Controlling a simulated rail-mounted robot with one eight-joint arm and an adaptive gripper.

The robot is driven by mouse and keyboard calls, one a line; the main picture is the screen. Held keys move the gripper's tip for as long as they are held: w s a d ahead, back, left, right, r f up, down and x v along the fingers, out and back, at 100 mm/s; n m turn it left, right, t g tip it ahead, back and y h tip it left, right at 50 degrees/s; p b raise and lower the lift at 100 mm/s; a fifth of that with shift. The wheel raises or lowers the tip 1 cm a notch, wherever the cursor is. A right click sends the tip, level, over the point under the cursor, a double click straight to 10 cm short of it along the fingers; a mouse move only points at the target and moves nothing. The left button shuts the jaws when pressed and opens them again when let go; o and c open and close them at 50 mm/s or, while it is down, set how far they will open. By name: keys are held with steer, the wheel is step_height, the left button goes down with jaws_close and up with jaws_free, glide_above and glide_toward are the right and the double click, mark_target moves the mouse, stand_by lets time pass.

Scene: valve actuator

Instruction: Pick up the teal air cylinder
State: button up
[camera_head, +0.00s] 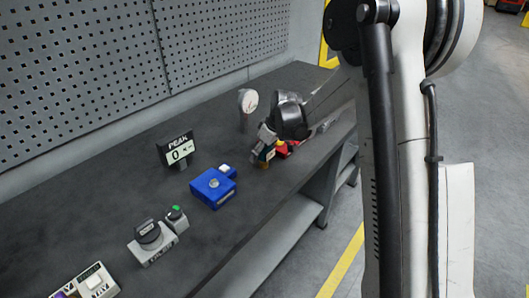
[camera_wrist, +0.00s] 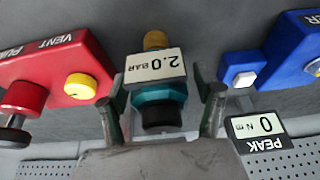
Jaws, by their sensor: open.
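The teal air cylinder (camera_wrist: 157,100) is in the middle of the wrist view, with a white "2.0 BAR" plate, a brass knob on its far side and a dark round end towards me. My gripper (camera_wrist: 163,88) is open, one finger on each side of the teal body, with a gap visible at both sides. I cannot tell whether either finger touches it. In the head view my gripper (camera_head: 266,142) is low over the bench, and it mostly hides the cylinder.
A red vent/pump block (camera_wrist: 62,75) is close at left in the wrist view; a blue block (camera_wrist: 275,60) and a PEAK display (camera_wrist: 254,132) are at right. In the head view a grey knob box (camera_head: 152,243) is nearer on the bench (camera_head: 95,200); a pegboard wall (camera_head: 75,70) is behind.

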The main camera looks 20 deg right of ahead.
steer(key=shift+f, duration=0.2)
steer(key=c, duration=1.5)
steer(key=shift+r, duration=0.1)
steer(key=shift+r, duration=0.5)
steer(key=r, duration=0.2)
steer(key=a+r, duration=0.1)
steer(key=shift+s+r, duration=0.25)
steer(key=shift+r, duration=0.05)
steer(key=s+a+r, duration=0.2)
steer(key=a, duration=0.1)
steer(key=s+a+r, duration=0.1)
steer(key=a+r, duration=0.1)
steer(key=a, duration=0.1)
steer(key=s+a+r, duration=0.2)
steer(key=a, duration=0.1)
steer(key=shift+s+r+b, duration=0.1)
steer(key=shift+s+b, duration=0.2)
steer(key=shift+b, duration=0.05)
